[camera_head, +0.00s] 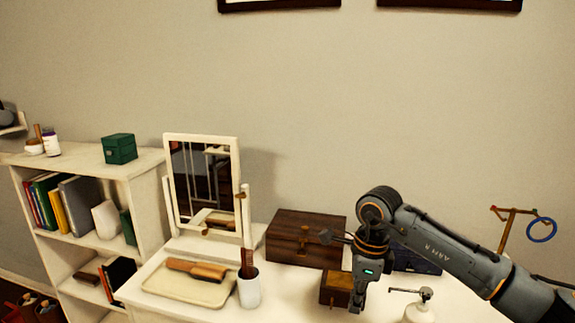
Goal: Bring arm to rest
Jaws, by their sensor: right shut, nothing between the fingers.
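My right arm (450,245) comes in from the right edge, bends at a dark joint, and hangs down over the white dresser top. My right gripper (356,305) points down at the end of it, shut and empty. It is in front of a small wooden box (336,287) and hides part of it; I cannot tell whether they touch. My left gripper is not in view.
A larger wooden chest (292,238) stands behind the gripper. A white pump bottle (419,308) and a stand with a blue ring (541,230) are to the right. A mirror (203,190), tray (158,282) and white cup (248,291) are left.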

